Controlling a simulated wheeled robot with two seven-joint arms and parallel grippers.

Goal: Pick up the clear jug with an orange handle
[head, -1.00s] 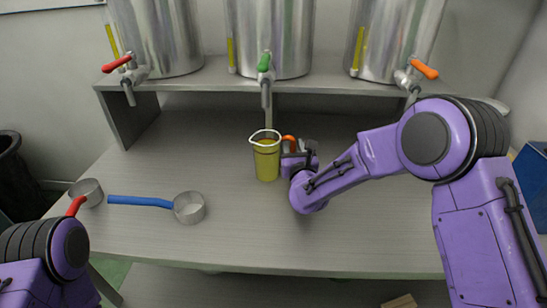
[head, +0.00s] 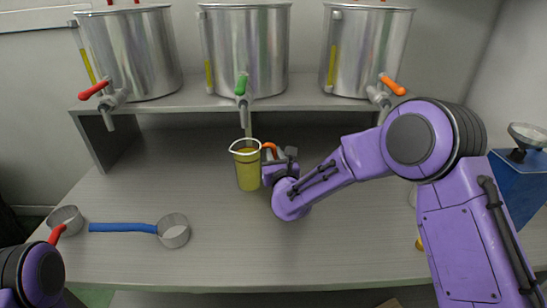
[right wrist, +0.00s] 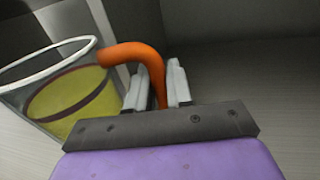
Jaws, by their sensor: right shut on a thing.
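The clear jug (head: 247,172) holds yellow-green liquid and has a white rim. It is upright near the middle of the table, below the green-handled tap, and looks slightly off the tabletop. Its orange handle (head: 270,149) is on its right side. My right gripper (head: 271,166) is at the jug's right, shut on the handle. In the right wrist view the orange handle (right wrist: 135,54) passes down between the two fingers (right wrist: 157,85), with the jug (right wrist: 65,95) to the left. My left gripper is out of view; only part of that arm shows at lower left.
Three steel tanks with red, green (head: 242,84) and orange (head: 392,85) taps stand on a shelf (head: 300,103) above the table's back. A blue-handled pan (head: 173,231) and a red-handled pan (head: 65,220) lie at left. A blue device (head: 520,190) stands right.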

